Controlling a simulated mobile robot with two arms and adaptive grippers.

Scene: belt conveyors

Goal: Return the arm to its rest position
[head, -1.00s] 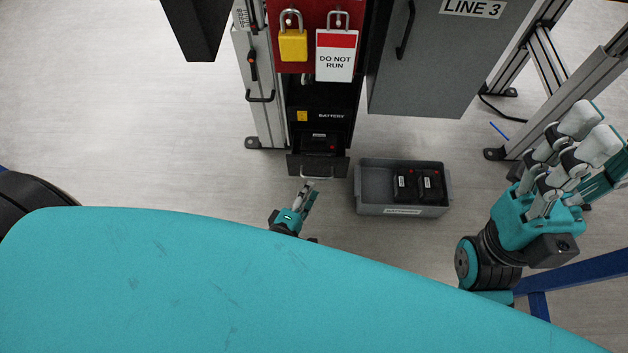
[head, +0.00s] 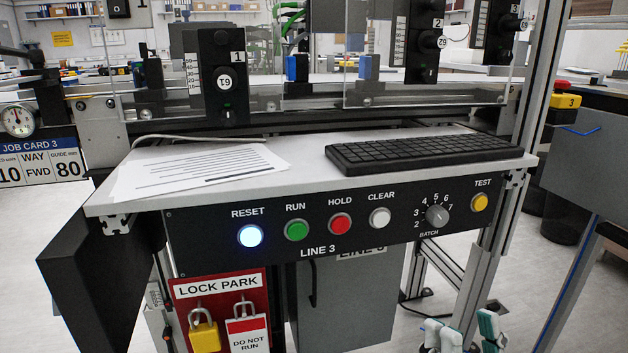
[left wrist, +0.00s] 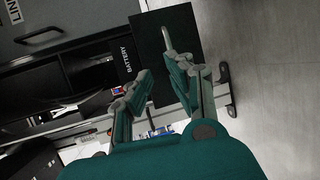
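My right gripper (head: 468,338) shows only by its fingertips at the bottom edge of the head view. Its white fingertips stand apart from a teal-backed one, with nothing visible between them. My left gripper (left wrist: 158,68) is out of the head view. In the left wrist view its jointed fingers are spread in front of a dark panel (left wrist: 182,22), beside the BATTERY label (left wrist: 126,62). A light bar, which looks like a handle, shows by the right finger's tip. I cannot tell whether they touch. My arms' links are mostly hidden.
A console shelf with paper sheets (head: 195,165) and a keyboard (head: 420,152) stands ahead. Below are the LINE 3 button panel (head: 270,262), its RESET button (head: 250,236) lit, and the red lock board (head: 222,290). A metal post (head: 487,245) stands right.

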